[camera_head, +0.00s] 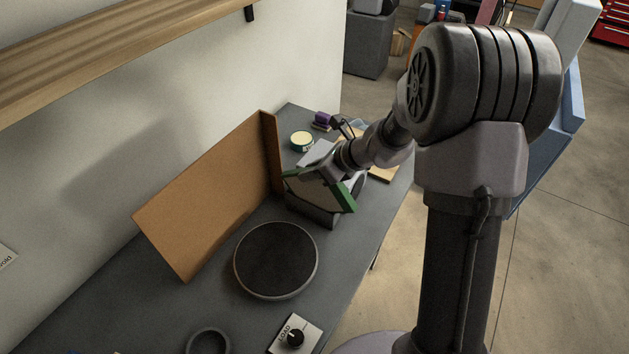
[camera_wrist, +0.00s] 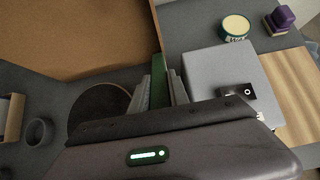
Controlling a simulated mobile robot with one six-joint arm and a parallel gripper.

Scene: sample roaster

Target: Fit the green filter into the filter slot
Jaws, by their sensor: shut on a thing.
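In the wrist view the filter's green edge (camera_wrist: 174,84) stands between the two grey fingers of my gripper (camera_wrist: 166,88). I cannot tell whether the filter touches the housing. The filter slot cannot be made out; the filter and gripper cover much of that spot.
A brown panel (camera_head: 215,195) stands left of the gripper. A round dark plate (camera_head: 276,259), a ring (camera_head: 207,342) and a knob (camera_head: 294,337) are nearer. A grey box with a switch (camera_wrist: 212,67), green tin (camera_wrist: 235,28), purple stamp (camera_wrist: 281,19) and wooden board (camera_wrist: 292,90) lie right.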

